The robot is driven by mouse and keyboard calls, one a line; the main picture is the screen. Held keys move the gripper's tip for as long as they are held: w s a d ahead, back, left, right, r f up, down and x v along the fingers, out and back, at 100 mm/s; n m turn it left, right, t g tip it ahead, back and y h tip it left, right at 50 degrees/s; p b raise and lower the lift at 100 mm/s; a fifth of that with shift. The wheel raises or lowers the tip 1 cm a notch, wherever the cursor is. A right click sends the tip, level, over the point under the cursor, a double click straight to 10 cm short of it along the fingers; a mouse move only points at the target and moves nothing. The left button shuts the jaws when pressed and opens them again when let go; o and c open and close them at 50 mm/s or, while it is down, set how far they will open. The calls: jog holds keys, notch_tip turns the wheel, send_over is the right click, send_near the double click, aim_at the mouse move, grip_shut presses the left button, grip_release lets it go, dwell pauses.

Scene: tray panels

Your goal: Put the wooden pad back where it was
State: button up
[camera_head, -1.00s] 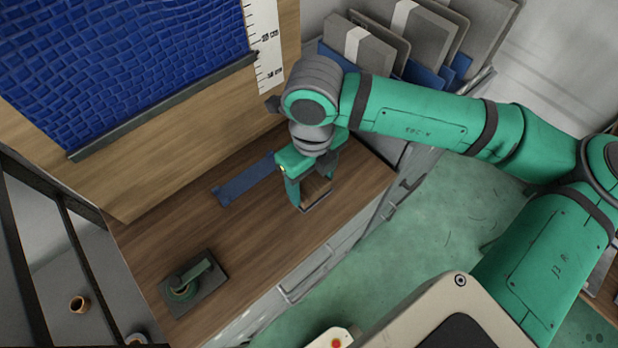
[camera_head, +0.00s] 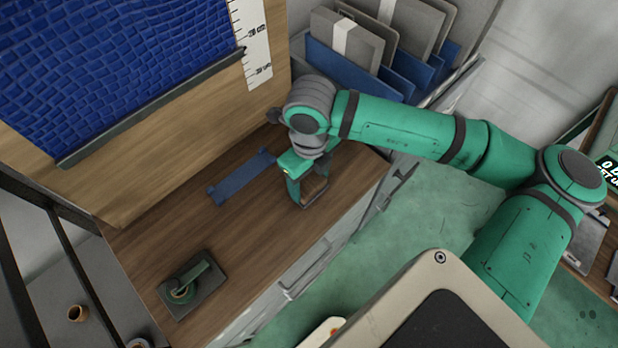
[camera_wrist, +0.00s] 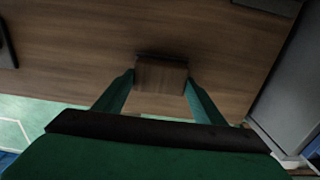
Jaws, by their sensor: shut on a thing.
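The wooden pad (camera_wrist: 160,76) is a small brown block with a dark far edge. In the wrist view it sits between the two green fingers of my gripper (camera_wrist: 158,84), which touch its left and right sides. In the head view my gripper (camera_head: 306,196) points down over the wooden bench top (camera_head: 225,235), near its front edge. The pad is hard to make out there, partly hidden by the fingers. I cannot tell whether the pad touches the bench or hangs just above it.
A blue flat bracket (camera_head: 241,178) lies on the bench left of my gripper. A dark plate with a green handled tool (camera_head: 192,284) lies nearer the front left. A board with blue mesh (camera_head: 110,70) stands behind. Grey panels in a blue rack (camera_head: 385,55) stand at the back right.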

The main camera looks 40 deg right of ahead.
aim_at(310, 183)
jog(key=o, duration=1.1)
jog(key=shift+d, duration=0.1)
notch_tip(310, 183, up, 12)
